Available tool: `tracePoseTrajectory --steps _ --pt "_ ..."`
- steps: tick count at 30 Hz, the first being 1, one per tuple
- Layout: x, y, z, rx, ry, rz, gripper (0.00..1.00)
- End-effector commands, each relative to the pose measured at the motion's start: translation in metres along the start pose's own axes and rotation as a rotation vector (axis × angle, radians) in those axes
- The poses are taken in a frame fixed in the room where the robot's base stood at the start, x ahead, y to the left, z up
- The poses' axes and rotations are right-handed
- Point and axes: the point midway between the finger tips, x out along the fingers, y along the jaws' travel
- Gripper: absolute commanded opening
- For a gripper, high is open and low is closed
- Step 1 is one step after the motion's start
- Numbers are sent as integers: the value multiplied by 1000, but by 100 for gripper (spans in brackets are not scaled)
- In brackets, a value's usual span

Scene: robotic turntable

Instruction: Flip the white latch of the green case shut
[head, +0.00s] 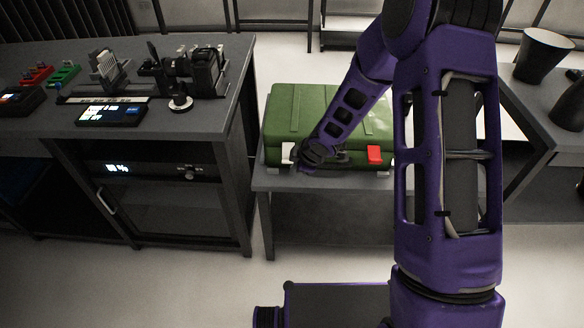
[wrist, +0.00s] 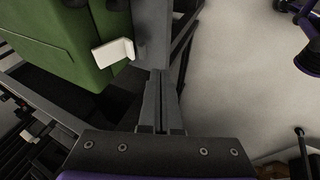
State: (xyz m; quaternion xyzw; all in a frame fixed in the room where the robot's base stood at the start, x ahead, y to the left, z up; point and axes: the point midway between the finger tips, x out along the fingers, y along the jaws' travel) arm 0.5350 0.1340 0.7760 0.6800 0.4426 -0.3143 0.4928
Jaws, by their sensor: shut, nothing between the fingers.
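The green case (head: 340,110) lies on a low grey table. It also fills the upper left of the wrist view (wrist: 50,40). The white latch (head: 287,153) is at the left of the case's front side, partly beside my wrist. In the wrist view the latch (wrist: 114,51) is an L-shaped white piece; I cannot tell its exact angle. A red latch (head: 375,154) is at the right of the front side. My gripper (wrist: 161,74) is shut and empty, its tips right of and below the white latch in the wrist view, apparently apart from it. My arm hides part of the case.
The low grey table (head: 330,181) has a narrow front ledge. A dark workbench (head: 215,110) with devices stands close on the left. Another table (head: 540,120) with a dark cup (head: 542,56) stands right.

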Motion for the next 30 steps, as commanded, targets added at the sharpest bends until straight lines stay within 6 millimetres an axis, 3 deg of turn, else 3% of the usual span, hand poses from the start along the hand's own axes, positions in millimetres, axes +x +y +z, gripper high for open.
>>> tracePoseTrajectory --steps 3,7,21,26,30 --pt "-25 -3 0 0 1 1 0" --pt "-39 -7 0 0 1 0 0" --pt "-44 -10 1 0 0 -1 0" --pt "-28 -19 11 -7 -51 -39 0" --pt "10 -42 41 -42 -202 -124 0"
